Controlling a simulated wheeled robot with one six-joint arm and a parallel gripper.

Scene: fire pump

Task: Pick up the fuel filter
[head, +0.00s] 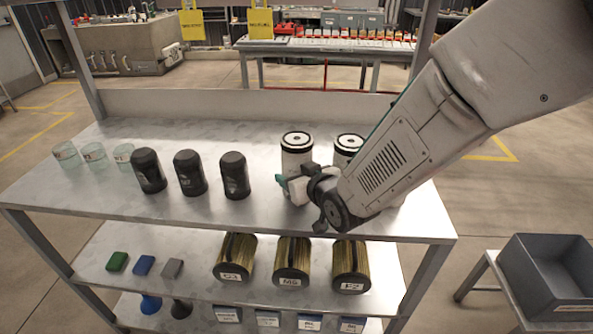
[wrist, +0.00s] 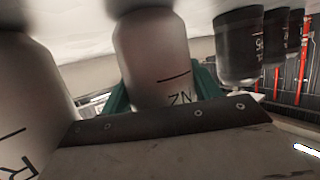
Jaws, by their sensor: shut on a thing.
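Two white canister filters with black-ringed tops stand on the top shelf, a left one (head: 297,152) and a right one (head: 348,146). No label in view says which is the fuel filter. My gripper (head: 293,187) is at the front of the left white canister and shut on it. In the wrist view, its teal fingers (wrist: 160,92) lie on both sides of this canister (wrist: 153,55), whose marking looks like NZ. The right canister (wrist: 28,105) is beside it, apart from the fingers. I cannot tell whether the held canister touches the shelf.
Three black canisters (head: 190,173) and three glass cups (head: 94,153) stand left on the top shelf (head: 220,212). Brass-coloured cylinders (head: 292,262) and small blocks (head: 143,265) are on the shelf below. A grey bin (head: 550,275) stands at right.

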